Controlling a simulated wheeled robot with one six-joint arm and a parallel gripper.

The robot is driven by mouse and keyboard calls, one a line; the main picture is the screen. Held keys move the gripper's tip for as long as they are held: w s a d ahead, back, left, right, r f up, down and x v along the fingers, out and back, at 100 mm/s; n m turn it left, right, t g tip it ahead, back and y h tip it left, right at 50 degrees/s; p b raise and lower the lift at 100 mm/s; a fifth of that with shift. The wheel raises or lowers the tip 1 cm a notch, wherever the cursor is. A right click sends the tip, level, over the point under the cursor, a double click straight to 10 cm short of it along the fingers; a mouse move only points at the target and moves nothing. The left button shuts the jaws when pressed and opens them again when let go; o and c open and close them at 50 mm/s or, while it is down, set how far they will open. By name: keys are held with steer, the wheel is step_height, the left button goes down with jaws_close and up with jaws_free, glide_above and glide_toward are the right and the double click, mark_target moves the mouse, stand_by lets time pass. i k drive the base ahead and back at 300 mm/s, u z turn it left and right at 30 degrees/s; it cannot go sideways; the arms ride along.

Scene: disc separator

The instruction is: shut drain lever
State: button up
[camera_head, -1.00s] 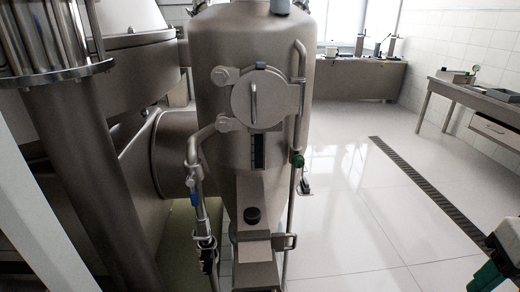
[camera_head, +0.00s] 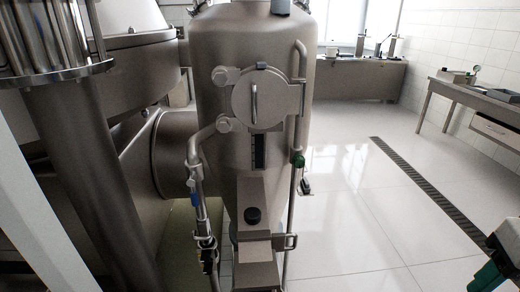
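A steel separator vessel (camera_head: 215,90) stands upright in the middle, with a round hatch (camera_head: 270,100) on its front. A thin pipe on its right carries a green valve part (camera_head: 298,160), with a small grey and dark handle (camera_head: 306,187) just below. A pipe on its left carries a blue handle (camera_head: 195,200) and a dark valve part (camera_head: 208,258) lower down. I cannot tell which of these is the drain lever, or whether it is open. My gripper cannot be made out in this view.
A large pipe (camera_head: 95,160) and steel tank block the left. A grey and green object (camera_head: 497,262) is cut off at the lower right. White floor (camera_head: 370,230) with a drain grate (camera_head: 425,190) lies clear to the right.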

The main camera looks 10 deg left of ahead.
mark_target(191, 181)
steer(key=u, duration=1.3)
steer(key=k, duration=1.1)
steer(key=z, duration=0.8)
steer(key=i, duration=1.3)
steer(key=u, duration=0.8)
steer(key=i, duration=0.35)
steer(key=u, duration=0.35)
